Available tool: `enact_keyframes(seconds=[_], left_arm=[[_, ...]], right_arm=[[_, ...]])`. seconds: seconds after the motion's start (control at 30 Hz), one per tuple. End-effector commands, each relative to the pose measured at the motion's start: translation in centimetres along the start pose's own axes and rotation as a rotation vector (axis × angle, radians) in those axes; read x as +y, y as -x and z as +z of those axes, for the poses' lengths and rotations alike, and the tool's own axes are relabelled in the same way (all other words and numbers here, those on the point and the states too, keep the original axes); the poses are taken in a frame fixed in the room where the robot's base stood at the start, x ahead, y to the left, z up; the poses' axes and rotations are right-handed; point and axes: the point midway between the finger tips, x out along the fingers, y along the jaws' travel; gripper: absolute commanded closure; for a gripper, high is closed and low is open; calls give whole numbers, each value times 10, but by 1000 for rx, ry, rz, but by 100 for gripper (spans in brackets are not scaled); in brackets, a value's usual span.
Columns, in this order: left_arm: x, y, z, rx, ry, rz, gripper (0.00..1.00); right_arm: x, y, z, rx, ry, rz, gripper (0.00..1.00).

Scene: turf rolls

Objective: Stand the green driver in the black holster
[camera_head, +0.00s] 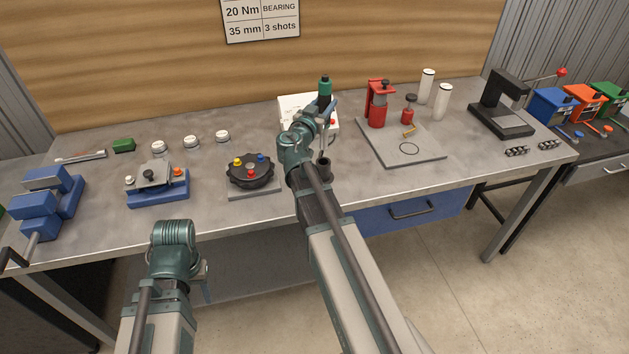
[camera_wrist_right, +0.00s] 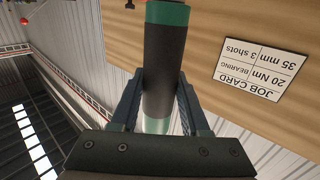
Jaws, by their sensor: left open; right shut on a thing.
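The green driver (camera_head: 325,88) has a green cap, a dark grip and a thin shaft, and it stands roughly upright in the head view. My right gripper (camera_head: 326,113) is shut on its grip. The right wrist view shows the driver (camera_wrist_right: 165,70) between both fingers of that gripper (camera_wrist_right: 158,108). The black holster (camera_head: 324,167) is a short dark cup below the driver, partly behind my right arm. The shaft runs down to the holster's mouth; I cannot tell whether its tip is inside. My left gripper (camera_head: 206,286) is open, low in front of the bench, its fingers mostly hidden.
A black round fixture with coloured knobs (camera_head: 251,170) lies left of the holster. A white box (camera_head: 292,104) is behind my right arm. A grey plate (camera_head: 425,150) with a red press (camera_head: 377,105) is to the right. The bench's front edge is near my arms.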

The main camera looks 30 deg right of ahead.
Motion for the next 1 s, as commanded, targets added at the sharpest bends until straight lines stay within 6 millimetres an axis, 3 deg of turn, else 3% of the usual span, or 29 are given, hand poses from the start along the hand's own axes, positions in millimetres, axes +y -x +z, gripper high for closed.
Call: enact_keyframes(seconds=[0.03, 0.1, 0.37, 0.77, 1.0], left_arm=[[2, -16, -1, 0, 0, 0, 50], [2, -26, -2, 0, 0, 0, 50], [3, -32, -2, 0, 1, 0, 50], [8, -86, -5, 0, 1, 0, 50], [8, -89, -5, 0, 1, 0, 50]], right_arm=[[0, 0, 16, 0, 1, -2, 100], [0, 0, 26, 0, 1, -4, 100], [0, 0, 32, 0, 1, -6, 100], [0, 0, 86, 0, 1, -6, 100], [0, 0, 89, 0, 1, -6, 100]])
